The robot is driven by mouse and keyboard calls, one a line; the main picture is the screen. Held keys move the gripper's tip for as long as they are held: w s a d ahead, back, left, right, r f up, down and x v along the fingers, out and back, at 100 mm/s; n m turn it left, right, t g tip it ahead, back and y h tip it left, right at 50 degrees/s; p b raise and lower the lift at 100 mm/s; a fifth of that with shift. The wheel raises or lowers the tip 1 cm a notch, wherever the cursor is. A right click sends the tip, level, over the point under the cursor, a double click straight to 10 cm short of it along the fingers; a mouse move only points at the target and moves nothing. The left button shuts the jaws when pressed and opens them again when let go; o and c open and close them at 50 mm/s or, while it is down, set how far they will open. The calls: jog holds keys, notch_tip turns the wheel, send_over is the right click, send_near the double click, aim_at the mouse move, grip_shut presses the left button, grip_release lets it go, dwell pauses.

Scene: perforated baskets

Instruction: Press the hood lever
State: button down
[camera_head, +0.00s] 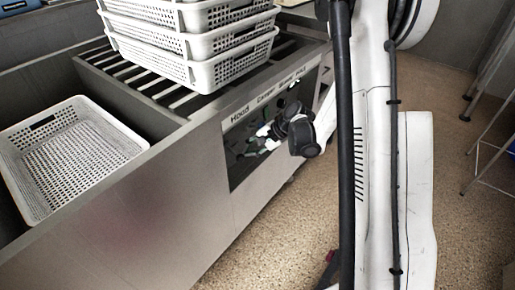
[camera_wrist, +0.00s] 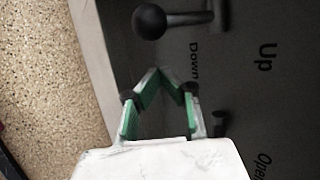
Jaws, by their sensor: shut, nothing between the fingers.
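The dark control panel (camera_head: 240,150) is set into the side of the grey counter, with a "Hood" label at its upper left. In the wrist view, a black lever with a ball knob (camera_wrist: 150,21) sticks out from the panel at the top, near the printed words "Down" and "Up"; it looks like the hood lever. My gripper (camera_wrist: 160,73) is shut and empty, its green-padded fingertips meeting a little below the knob in the picture, apart from it. In the head view, my wrist covers part of the panel, and the lever cannot be made out.
A second dark knob (camera_wrist: 218,122) sits right of my fingers, near the word "Open". Stacked white perforated baskets (camera_head: 190,45) stand on the slatted counter top. Another basket (camera_head: 70,155) lies in the recess at left. Speckled floor (camera_head: 265,225) is open in front of the counter.

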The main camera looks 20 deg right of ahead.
aim_at(234, 152)
jog(key=shift+s+a+r+b, duration=0.25)
jog(key=shift+s+a+r, duration=0.15)
jog(key=shift+s+a, duration=0.25)
jog(key=shift+s+a+r+b, duration=0.2)
jog(key=shift+s+a+r, duration=0.25)
jog(key=shift+s, duration=0.3)
jog(key=shift+d, duration=0.1)
